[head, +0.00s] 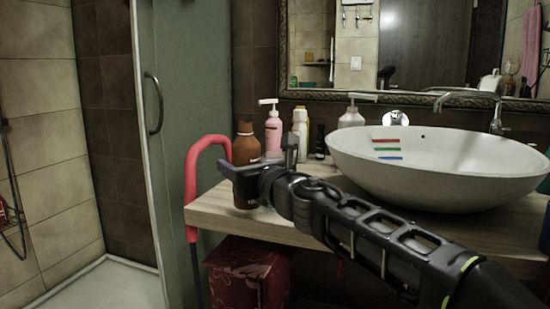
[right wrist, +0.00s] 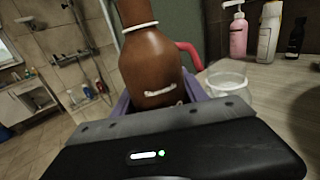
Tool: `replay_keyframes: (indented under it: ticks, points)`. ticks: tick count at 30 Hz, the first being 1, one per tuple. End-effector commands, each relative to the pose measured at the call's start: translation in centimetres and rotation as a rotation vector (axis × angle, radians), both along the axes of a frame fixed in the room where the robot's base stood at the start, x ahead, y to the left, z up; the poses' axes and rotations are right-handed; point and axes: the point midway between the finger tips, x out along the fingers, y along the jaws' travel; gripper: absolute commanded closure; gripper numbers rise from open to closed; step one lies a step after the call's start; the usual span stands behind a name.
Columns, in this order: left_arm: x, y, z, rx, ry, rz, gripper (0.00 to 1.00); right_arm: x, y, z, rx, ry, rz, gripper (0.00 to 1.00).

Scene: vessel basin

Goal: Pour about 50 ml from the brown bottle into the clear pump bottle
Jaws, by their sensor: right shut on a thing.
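The brown bottle (head: 246,150) is upright at the left end of the counter in the head view. My right gripper (head: 243,170) is shut around its body. In the right wrist view the brown bottle (right wrist: 150,65) stands between the fingers, its top cut off by the frame. I cannot tell whether its base touches the counter. A pale bottle with a white pump (head: 351,117) stands behind the basin's left rim; it may be the clear pump bottle. A clear, open-looking vessel (right wrist: 229,84) stands right of the brown bottle in the right wrist view. My left gripper is not in view.
A pink pump bottle (head: 273,132), a white-and-yellow bottle (head: 300,125) and a small dark bottle (head: 320,142) stand at the back of the wooden counter (head: 220,211). The white basin (head: 430,180) fills the right. A red rail (head: 190,190) rises beside the counter's left end.

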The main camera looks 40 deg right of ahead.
Motion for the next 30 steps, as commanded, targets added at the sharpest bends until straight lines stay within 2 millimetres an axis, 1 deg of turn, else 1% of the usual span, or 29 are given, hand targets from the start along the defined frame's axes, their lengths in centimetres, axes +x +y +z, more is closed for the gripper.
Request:
replay_keyframes:
  ticks: [5,11,17,24,27,30]
  points:
    - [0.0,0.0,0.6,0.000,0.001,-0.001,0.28,-0.1,0.0,0.5,0.016,-0.001,0.001,1.00]
    - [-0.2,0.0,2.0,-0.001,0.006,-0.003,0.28,-0.1,0.0,0.8,0.079,0.011,0.001,1.00]
    - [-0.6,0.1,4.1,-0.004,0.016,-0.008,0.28,-0.1,-0.1,1.0,0.189,0.035,0.001,1.00]
    - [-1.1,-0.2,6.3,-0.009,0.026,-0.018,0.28,0.0,-0.3,0.8,0.343,0.068,0.001,1.00]
    - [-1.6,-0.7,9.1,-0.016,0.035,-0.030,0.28,0.0,-0.3,3.0,0.387,0.077,0.002,1.00]
    - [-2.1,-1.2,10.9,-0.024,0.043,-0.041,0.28,0.0,-0.4,4.1,0.432,0.086,0.001,1.00]
